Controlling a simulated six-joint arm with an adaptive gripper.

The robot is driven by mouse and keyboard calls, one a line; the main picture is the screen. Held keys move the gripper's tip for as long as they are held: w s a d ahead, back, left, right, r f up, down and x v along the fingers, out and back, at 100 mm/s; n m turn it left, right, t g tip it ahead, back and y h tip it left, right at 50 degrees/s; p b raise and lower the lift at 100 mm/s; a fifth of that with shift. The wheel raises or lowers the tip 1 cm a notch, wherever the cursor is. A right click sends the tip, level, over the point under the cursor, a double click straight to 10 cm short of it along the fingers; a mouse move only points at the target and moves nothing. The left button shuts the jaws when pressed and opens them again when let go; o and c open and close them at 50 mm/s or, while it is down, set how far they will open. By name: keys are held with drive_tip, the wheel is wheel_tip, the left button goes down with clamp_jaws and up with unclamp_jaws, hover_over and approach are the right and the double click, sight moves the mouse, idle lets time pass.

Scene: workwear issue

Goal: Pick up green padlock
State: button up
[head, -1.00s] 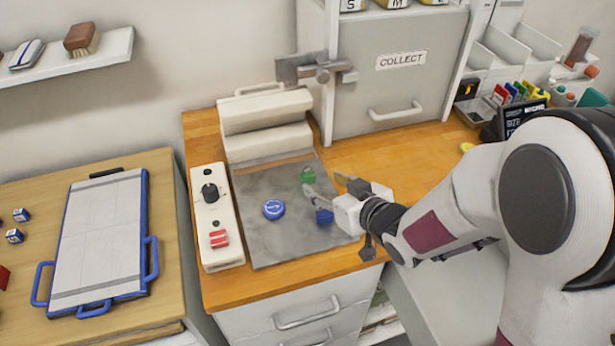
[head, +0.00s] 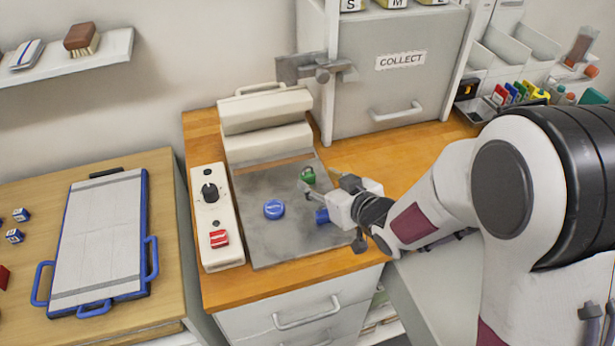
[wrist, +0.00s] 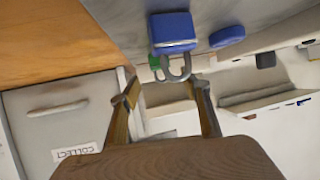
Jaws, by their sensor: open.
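The green padlock (head: 308,177) sits on the grey mat (head: 250,240), near its right edge, partly covered by a finger in the head view. In the wrist view only a bit of green (wrist: 154,62) shows behind the blue padlock (wrist: 172,30). My gripper (head: 315,181) is open, with its fingers beside and over the green padlock in the head view; I cannot tell if they touch it. The fingers stand apart and empty in the wrist view (wrist: 165,92). The blue padlock is close by, partly behind the gripper in the head view (head: 322,215).
A blue round piece (head: 274,209) lies on the mat to the left. A white control box (head: 216,225) with a knob and red switch stands along the mat's left side. The white press (head: 265,115) and COLLECT cabinet (head: 390,95) stand behind. Wood is clear right of the mat.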

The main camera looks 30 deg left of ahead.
sight(311, 175)
drive_tip(key=shift+x, duration=2.5)
drive_tip(key=shift+r, duration=0.15)
drive_tip(key=shift+c, duration=0.5)
drive_tip(key=c, duration=1.2)
